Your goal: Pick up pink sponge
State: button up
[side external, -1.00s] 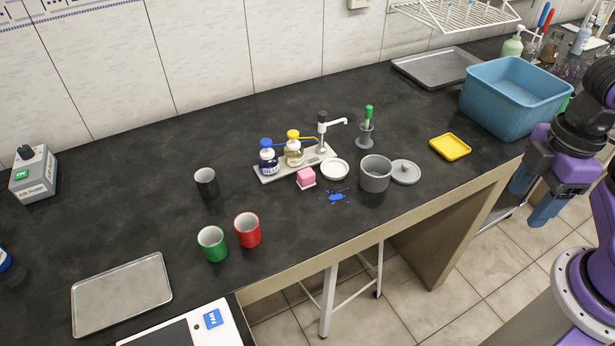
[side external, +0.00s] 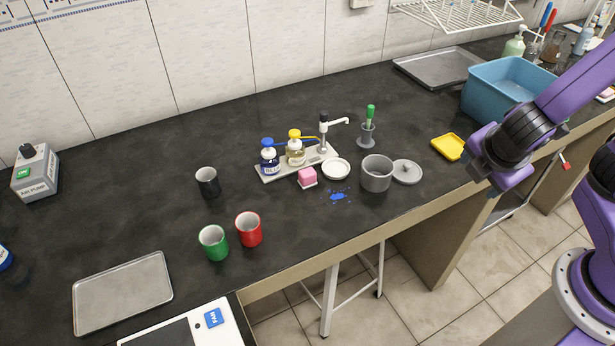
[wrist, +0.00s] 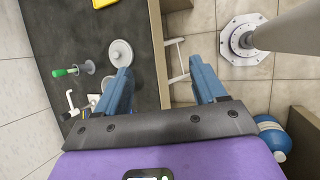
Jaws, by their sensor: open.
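The pink sponge (side external: 307,174) is a small block on a small white holder, in front of the tray of bottles on the dark bench in the side view. I cannot make it out in the wrist view. My gripper (wrist: 164,78) is open and empty, its two blue fingers spread wide over the bench's front edge. In the side view my wrist is at the right, in front of the yellow tray, well away from the sponge.
The grey pot (side external: 376,174) and its lid (side external: 407,172) stand between my wrist and the sponge. A white dish (side external: 336,169) and blue spill (side external: 337,196) lie close to the sponge. The bottle tray (side external: 266,175) is behind. Red (side external: 249,230) and green (side external: 213,243) cups stand front left.

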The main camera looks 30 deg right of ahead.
jog(key=w+a+f+n+t+h, duration=0.1)
jog(key=w+a+n+t, duration=0.2)
jog(key=w+n, duration=0.15)
jog(key=n+t+y, duration=0.6)
jog(key=n+t, duration=0.1)
jog(key=n, duration=0.7)
send_near(310, 177)
jog(key=shift+m, duration=0.25)
jog(key=v, duration=0.4)
jog(key=d+v, duration=0.1)
jog(key=v, duration=0.1)
jog(key=shift+r, duration=0.15)
jog(key=shift+w+a+f, duration=0.1)
jog(key=shift+a+f, duration=0.1)
jog(key=x, duration=1.1)
jog(key=shift+w+f, duration=0.2)
jog(key=shift+w, duration=0.05)
jog(key=shift+a+x, duration=0.1)
jog(key=shift+x, duration=1.25)
jog(key=shift+a+x, duration=0.15)
jog(key=shift+x, duration=1.25)
jog(key=c, duration=1.1)
jog(key=shift+r, duration=0.1)
